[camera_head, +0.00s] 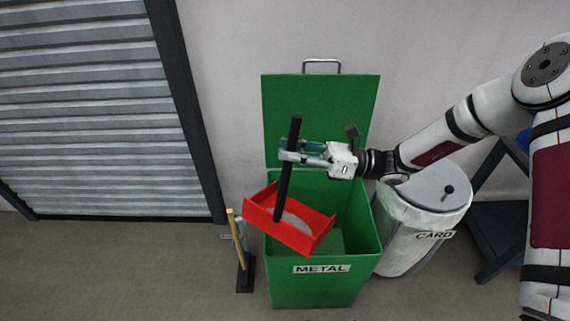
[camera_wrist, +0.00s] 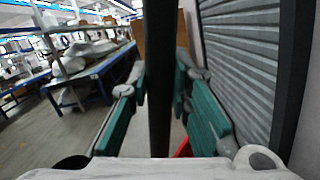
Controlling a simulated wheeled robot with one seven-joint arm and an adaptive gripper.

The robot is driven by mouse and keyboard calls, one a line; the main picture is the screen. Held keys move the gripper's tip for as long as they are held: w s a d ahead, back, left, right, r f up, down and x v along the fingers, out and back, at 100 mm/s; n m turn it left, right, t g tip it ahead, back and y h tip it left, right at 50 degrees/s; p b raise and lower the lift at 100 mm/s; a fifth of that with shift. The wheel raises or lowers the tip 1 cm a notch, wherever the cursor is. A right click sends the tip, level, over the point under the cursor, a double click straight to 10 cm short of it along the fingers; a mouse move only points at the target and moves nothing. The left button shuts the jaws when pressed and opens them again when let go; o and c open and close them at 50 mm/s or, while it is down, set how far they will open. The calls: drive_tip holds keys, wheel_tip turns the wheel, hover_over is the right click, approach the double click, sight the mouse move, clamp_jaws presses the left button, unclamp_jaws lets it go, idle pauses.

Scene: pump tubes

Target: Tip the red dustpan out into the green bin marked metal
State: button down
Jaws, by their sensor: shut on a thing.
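The red dustpan (camera_head: 311,238) hangs over the front left part of the open green metal bin (camera_head: 318,292). Its long black handle (camera_head: 285,180) stands nearly upright, leaning slightly. My gripper (camera_head: 287,155) is shut on this handle near its upper part. In the wrist view the black handle (camera_wrist: 159,80) runs between the two green-padded fingers. A grey patch (camera_head: 296,222) lies in the pan; I cannot tell exactly what it is. The pan is tilted, with its right side lower. The bin's lid (camera_head: 320,100) stands open against the wall.
A white bin marked card (camera_head: 425,225) with its lid shut stands right of the green bin. A brush with a wooden handle (camera_head: 236,238) stands at its left. A grey roller shutter (camera_head: 80,110) is at the left. The left floor is clear.

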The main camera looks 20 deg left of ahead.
drive_tip(key=w+d+f+m+t+y+b, duration=0.1)
drive_tip(key=w+d+f+m+t+b, duration=0.1)
drive_tip(key=w+m+b, duration=0.2)
drive_tip(key=w+d+f+m+t+y+b, duration=0.2)
drive_tip(key=w+b, duration=0.4)
drive_tip(key=w, duration=0.5)
drive_tip(key=w+d+f+m+t+y+b, duration=0.1)
drive_tip(key=w+d+f+m+t+b, duration=0.1)
drive_tip(key=w, duration=0.6)
drive_tip(key=shift+w+d+f+m+y+b, duration=0.15)
drive_tip(key=shift+d+f+m+y+b, duration=0.25)
drive_tip(key=shift+d+f+m+b, duration=1.05)
drive_tip(key=shift+a+r+m, duration=0.4)
drive_tip(key=shift+r+m, duration=0.25)
drive_tip(key=shift+m, duration=0.2)
drive_tip(key=shift+r, duration=0.15)
wheel_tip(320, 180, up, 8)
drive_tip(key=p, duration=0.4)
drive_tip(key=shift+f, duration=0.2)
